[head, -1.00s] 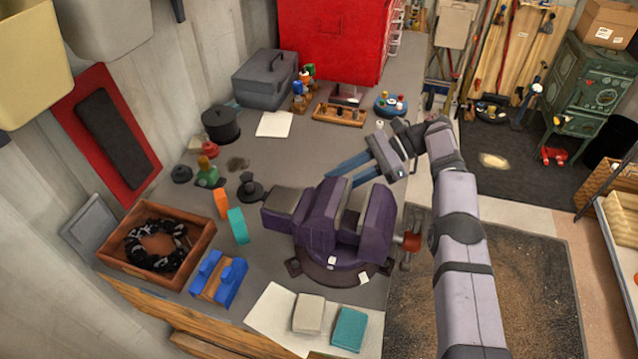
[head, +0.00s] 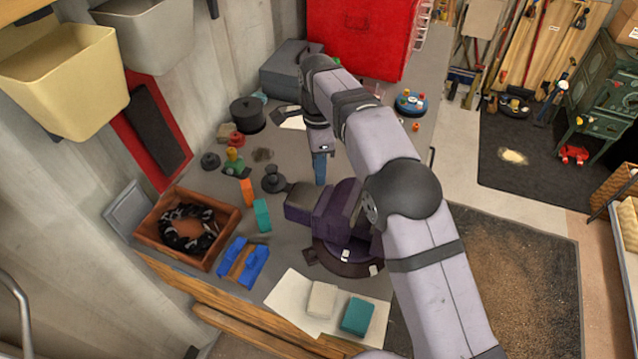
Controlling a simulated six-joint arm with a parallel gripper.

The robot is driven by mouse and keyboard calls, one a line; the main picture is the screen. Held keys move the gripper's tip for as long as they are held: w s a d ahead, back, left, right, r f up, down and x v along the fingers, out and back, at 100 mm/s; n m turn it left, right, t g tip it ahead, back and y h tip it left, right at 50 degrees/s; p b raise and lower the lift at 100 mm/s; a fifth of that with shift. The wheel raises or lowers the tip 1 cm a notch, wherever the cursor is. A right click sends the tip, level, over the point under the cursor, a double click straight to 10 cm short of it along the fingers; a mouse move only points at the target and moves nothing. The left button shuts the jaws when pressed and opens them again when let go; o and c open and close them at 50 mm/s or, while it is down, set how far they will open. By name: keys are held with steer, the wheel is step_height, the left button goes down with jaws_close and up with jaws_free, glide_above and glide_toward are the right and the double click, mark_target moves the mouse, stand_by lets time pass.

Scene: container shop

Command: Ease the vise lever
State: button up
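The dark purple bench vise (head: 332,213) sits on its round base on the grey bench. Its rear block points left, and its right side is behind my arm. The vise lever is hidden from view by my arm. My gripper (head: 320,170) points down behind the vise, just beyond its far side. Its blue fingers overlap in this view, so I cannot tell whether they are apart, or whether they touch the vise.
A wooden tray with a dark coil (head: 180,240), a blue block (head: 244,265) and an orange block (head: 247,192) lie left of the vise. A paper (head: 292,293) with two blocks lies in front. A black pot (head: 247,114) and grey toolbox (head: 287,68) stand behind.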

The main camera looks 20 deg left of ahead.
steer(key=shift+f, duration=0.1)
steer(key=shift+f+p, duration=1.4)
steer(key=shift+f, duration=2.2)
jaws_close()
